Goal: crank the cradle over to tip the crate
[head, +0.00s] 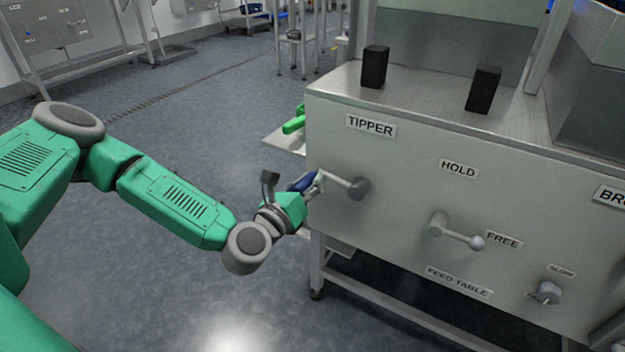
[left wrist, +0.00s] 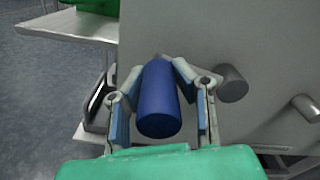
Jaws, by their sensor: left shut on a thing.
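The crank under the TIPPER label (head: 370,126) has a grey hub (head: 359,188) on the machine's front panel, and its arm reaches left. My left gripper (head: 310,184) is shut on the crank's blue handle (head: 300,184). In the left wrist view the blue handle (left wrist: 158,103) lies between both fingers, and the grey hub (left wrist: 233,84) is to its right. A green piece (head: 293,125) shows at the panel's left edge, and green (left wrist: 97,5) shows at the top of the wrist view; I cannot tell if this is the crate. The cradle is not clearly visible. My right gripper is out of view.
A lever (head: 457,232) stands between the HOLD and FREE labels, its knob toward FREE. A FEED TABLE knob (head: 547,292) is further right. Two black blocks (head: 374,67) (head: 483,89) stand on the machine's top. The floor left of the panel is open.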

